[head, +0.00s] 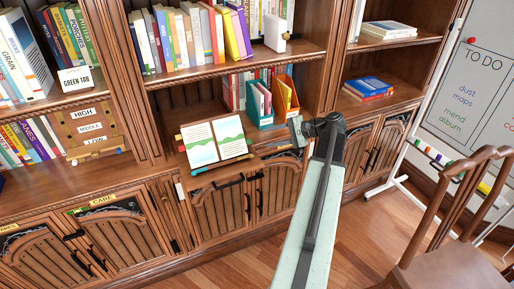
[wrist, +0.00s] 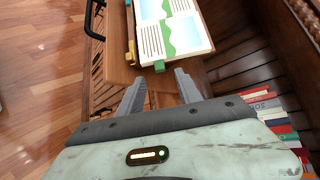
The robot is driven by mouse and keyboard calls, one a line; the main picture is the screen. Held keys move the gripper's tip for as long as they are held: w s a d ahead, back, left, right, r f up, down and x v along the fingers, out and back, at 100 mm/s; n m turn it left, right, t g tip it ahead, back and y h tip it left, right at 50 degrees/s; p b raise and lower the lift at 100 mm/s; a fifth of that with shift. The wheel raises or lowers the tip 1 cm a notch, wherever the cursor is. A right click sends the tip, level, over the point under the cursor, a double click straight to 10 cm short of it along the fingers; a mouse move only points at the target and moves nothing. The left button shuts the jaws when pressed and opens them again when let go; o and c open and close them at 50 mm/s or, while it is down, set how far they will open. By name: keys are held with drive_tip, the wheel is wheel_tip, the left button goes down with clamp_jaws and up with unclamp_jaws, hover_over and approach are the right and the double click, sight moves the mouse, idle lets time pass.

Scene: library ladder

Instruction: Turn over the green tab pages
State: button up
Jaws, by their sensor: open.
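An open book (head: 215,142) lies on a slanted wooden rest at the bookcase, its pages showing text and a green and blue picture. My gripper (head: 297,129) is to the right of the book in the head view. In the wrist view my gripper (wrist: 160,83) is open and empty, the green tab just beyond and between its fingertips, apparently apart from them.
A white card reading GREEN TAB (head: 75,79) stands on the left shelf. A wooden chair (head: 450,225) and a whiteboard (head: 475,90) are at right. Open floor (head: 345,225) lies in front.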

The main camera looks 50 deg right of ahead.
drive_tip(key=b+x, duration=0.3)
drive_tip(key=x, duration=0.4)
drive_tip(key=shift+d+f, duration=0.15)
drive_tip(key=shift+f, duration=0.1)
clamp_jaws()
idle(1.1)
